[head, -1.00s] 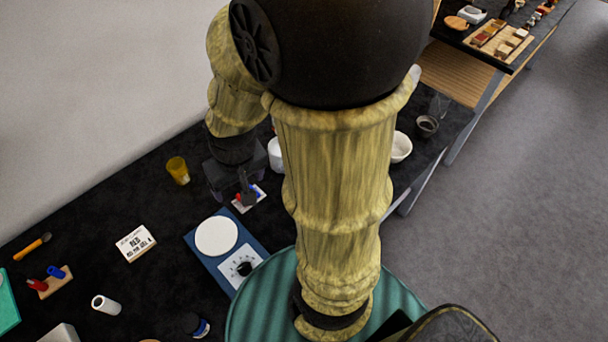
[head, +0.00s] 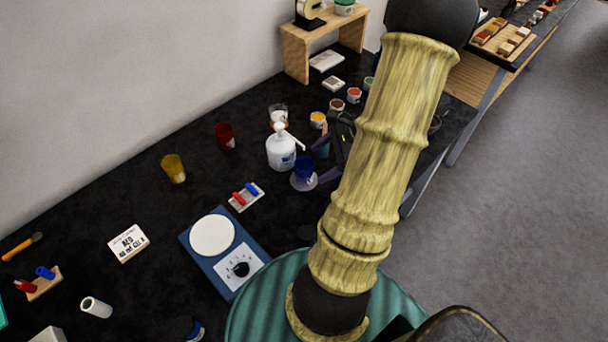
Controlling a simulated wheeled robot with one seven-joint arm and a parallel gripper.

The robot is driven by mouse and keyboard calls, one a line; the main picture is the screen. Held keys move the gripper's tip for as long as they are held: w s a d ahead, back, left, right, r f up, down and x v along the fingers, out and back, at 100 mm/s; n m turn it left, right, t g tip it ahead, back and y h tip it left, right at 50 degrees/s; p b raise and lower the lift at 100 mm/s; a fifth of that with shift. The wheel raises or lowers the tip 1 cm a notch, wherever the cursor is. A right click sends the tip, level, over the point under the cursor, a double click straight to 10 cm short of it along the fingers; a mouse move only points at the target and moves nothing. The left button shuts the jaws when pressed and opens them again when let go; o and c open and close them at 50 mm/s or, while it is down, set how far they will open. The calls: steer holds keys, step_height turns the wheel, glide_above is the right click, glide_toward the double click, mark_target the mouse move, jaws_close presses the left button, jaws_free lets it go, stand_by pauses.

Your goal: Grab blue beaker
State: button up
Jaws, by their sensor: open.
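My arm hides part of the gripper, and I cannot tell whether a finger touches the beaker.
The white pump bottle (head: 281,152) stands close beside the beaker. A red cup (head: 224,136), a yellow cup (head: 174,168) and a blue scale (head: 222,250) are further left. Small paint jars (head: 336,106) stand behind. A wooden shelf (head: 296,52) is at the back.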

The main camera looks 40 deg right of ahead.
steer(key=s+d+f+m+t, duration=0.1)
steer(key=s+d+m+t, duration=0.1)
steer(key=d+m, duration=0.1)
steer(key=s+d+f+m+t+h, duration=0.1)
steer(key=d+m+t, duration=0.1)
steer(key=d, duration=0.4)
steer(key=shift+s+d+m+t+b, duration=0.25)
steer(key=shift+s+m+t+b, duration=0.2)
steer(key=shift+m, duration=0.45)
steer(key=shift+w, duration=0.15)
steer(key=p, duration=0.3)
glide_toward(297, 165)
steer(key=shift+w+a+r, duration=0.1)
steer(key=shift+w+r, duration=0.1)
steer(key=shift+r, duration=0.2)
steer(key=shift+p+x, duration=0.95)
steer(key=shift+x, duration=1.65)
steer(key=shift+s+a+f, duration=0.1)
steer(key=shift+s+a, duration=0.05)
